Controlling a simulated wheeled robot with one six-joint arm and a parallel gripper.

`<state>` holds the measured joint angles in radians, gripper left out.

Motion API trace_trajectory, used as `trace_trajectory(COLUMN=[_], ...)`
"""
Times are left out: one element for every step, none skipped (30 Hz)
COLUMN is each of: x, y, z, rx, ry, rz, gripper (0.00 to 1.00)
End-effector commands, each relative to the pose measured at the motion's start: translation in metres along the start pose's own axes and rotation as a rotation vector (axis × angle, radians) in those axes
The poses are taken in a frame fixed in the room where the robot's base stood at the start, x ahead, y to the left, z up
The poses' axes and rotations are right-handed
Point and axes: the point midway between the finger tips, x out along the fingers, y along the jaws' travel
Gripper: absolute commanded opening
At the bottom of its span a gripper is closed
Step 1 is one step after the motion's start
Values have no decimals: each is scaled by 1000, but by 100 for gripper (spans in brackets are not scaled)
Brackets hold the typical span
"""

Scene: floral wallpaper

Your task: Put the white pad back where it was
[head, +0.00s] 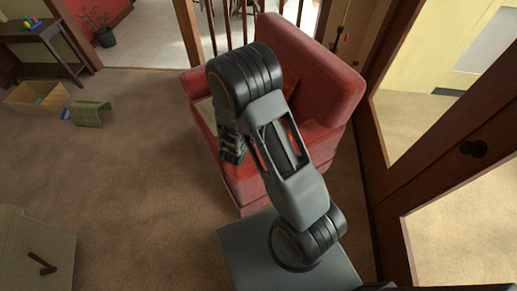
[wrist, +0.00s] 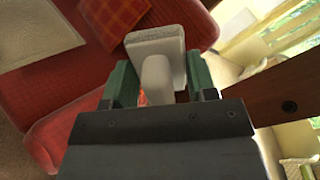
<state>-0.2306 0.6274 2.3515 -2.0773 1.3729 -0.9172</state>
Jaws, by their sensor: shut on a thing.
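My gripper (wrist: 161,80) shows in the wrist view with a green-faced finger on either side of a white pad (wrist: 156,46). It is shut on the pad, which has a broad pale end beyond the fingers and a narrower part between them. A small orange-red patch shows beside the narrower part. In the head view my arm reaches over the red armchair (head: 314,70); the pad is hidden there. The armchair's red upholstery (wrist: 75,90) lies behind the gripper in the wrist view.
A flat tan piece (wrist: 32,32) lies on the armchair. A wooden-framed glass door (head: 440,160) stands close on the right. An open cardboard box (head: 35,98) and a green object (head: 92,115) lie at left. Carpet between them and a pale cabinet (head: 35,255) is clear.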

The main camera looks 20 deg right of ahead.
Motion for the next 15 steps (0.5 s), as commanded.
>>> trace_trajectory(x=[11,15,20,22,24,26,26,26,25,24,23,20,18,15,11], y=[-2,-7,-13,-18,-22,-27,-30,-32,-35,-36,-36,-36,-35,-33,-29], z=[-21,-31,-44,-54,-64,-77,-86,-96,-110,-119,-129,-143,-152,-162,-175], rx=[27,41,62,82,102,135,162,192,237,276,317,378,430,486,569], ry=[102,171,266,339,412,506,577,647,741,811,880,973,1041,1109,1195], rz=[-47,-71,-103,-125,-146,-172,-190,-208,-230,-245,-259,-277,-290,-303,-317], gripper=[30,30,30,30,30,30,30,30,30,30,30,30,30,30,30])
